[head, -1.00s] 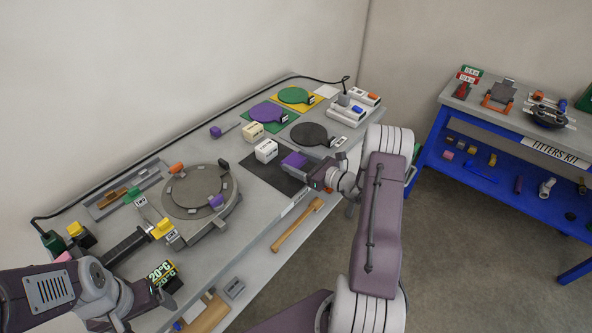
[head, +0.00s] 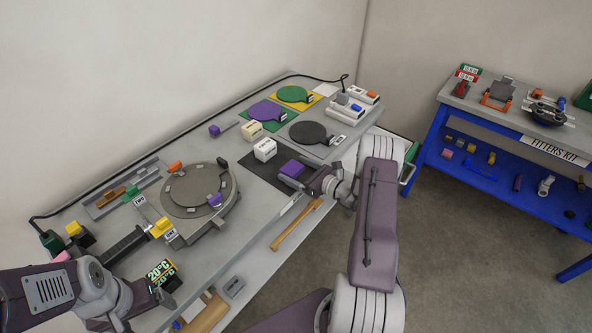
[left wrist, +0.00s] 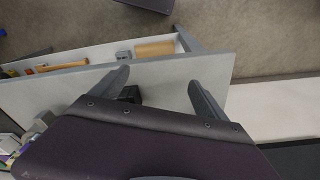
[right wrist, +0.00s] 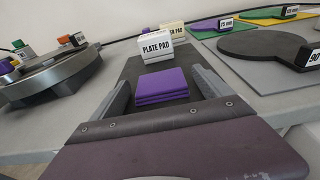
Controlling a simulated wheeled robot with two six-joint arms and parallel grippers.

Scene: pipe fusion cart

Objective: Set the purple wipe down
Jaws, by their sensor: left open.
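The purple wipe (head: 291,168), a folded square stack, lies on the dark mat (head: 258,172) at the table's front edge. It also shows in the right wrist view (right wrist: 162,85). My right gripper (right wrist: 160,84) is around the wipe, with a finger on each side and a narrow gap between each finger and the wipe; it is open. My left gripper (left wrist: 157,80) is open and empty, near the table's front edge at the lower left of the head view.
A white block marked PLATE PAD (right wrist: 157,45) stands just behind the wipe. The round grey plate fixture (head: 196,190) is to the left. A dark round paddle (head: 308,133) lies to the right.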

